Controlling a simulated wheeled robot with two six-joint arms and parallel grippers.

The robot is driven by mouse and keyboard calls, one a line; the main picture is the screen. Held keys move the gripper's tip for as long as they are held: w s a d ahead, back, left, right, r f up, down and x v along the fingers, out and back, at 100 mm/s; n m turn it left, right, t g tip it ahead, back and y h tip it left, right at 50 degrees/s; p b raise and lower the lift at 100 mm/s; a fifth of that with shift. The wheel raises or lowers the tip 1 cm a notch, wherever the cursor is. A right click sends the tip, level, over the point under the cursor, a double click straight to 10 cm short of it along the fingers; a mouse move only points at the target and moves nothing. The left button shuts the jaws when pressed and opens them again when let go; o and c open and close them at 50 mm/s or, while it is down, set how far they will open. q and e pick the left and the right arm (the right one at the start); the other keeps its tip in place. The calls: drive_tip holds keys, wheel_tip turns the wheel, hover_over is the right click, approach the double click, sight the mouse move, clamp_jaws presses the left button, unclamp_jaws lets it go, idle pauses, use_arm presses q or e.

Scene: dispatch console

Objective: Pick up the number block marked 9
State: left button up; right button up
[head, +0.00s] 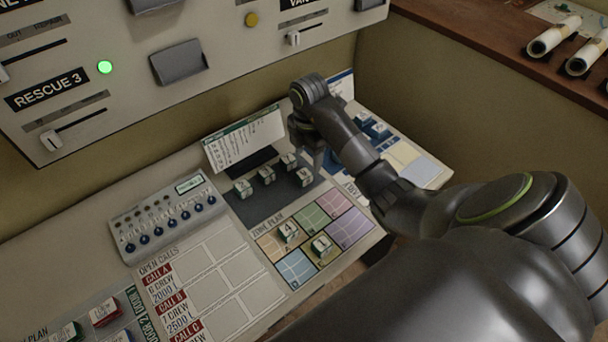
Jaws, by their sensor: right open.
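Several small white number blocks stand on a dark mat (260,210) on the console: one at the left (243,188), a second (266,175), a third at the back (288,162) and a fourth at the right (304,177). Their marks are too small to read surely, so I cannot tell which is the 9. My right gripper (312,158) points down at the mat's right end, close to the back and right blocks. It is open; its fingertips are partly hidden, and I cannot tell whether it touches a block. My left gripper is out of view.
Two more blocks (289,232) (320,246) stand on the coloured zone plan (348,228). A card (245,140) stands tilted behind the mat. A switch box (165,217) sits left of it. Blue pieces (374,128) lie beyond my right arm. The open-calls sheet (210,290) is bare.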

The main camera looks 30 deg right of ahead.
sight(305, 172)
drive_tip(key=shift+f+b, duration=1.05)
drive_tip(key=shift+f, duration=0.5)
drive_tip(key=f, duration=0.2)
drive_tip(key=f+p, duration=0.1)
drive_tip(key=shift+w+a+f, duration=0.25)
drive_tip(key=shift+w+f, duration=0.05)
drive_tip(key=shift+f, duration=0.1)
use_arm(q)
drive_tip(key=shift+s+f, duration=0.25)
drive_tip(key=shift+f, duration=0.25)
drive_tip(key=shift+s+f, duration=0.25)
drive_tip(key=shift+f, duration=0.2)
use_arm(e)
drive_tip(key=shift+f, duration=0.55)
drive_tip(key=c, duration=1.1)
drive_tip(key=shift+o, duration=0.2)
